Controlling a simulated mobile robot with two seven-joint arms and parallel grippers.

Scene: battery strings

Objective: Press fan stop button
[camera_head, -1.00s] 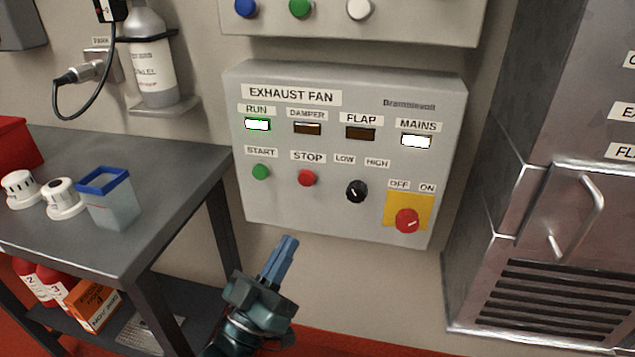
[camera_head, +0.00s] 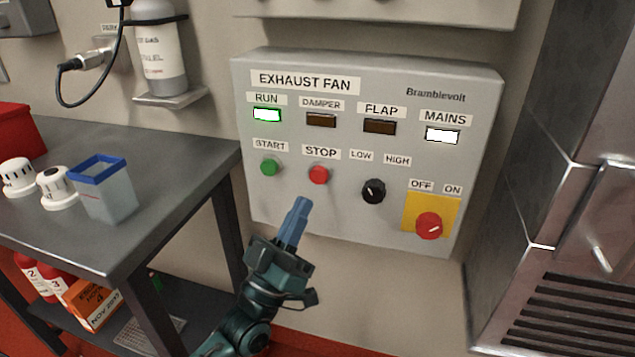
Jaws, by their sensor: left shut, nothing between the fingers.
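The exhaust fan panel (camera_head: 340,225) is a grey box on the wall. Its red STOP button (camera_head: 318,174) sits under the STOP label, right of the green START button (camera_head: 270,166). The RUN lamp (camera_head: 267,115) is lit green-white and the MAINS lamp (camera_head: 442,135) is lit white. The DAMPER and FLAP lamps are dark. My left gripper (camera_head: 302,205) is shut and empty, its blue fingertips pointing up just below and slightly left of the STOP button. A small gap shows between tips and button; the depth is hard to tell. My right gripper is not in view.
A black LOW/HIGH knob (camera_head: 373,191) and a red OFF/ON switch (camera_head: 429,226) on a yellow plate are to the right on the panel. A grey table (camera_head: 160,165) with a blue-rimmed container (camera_head: 103,190) stands at left. A metal cabinet (camera_head: 530,170) stands at right.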

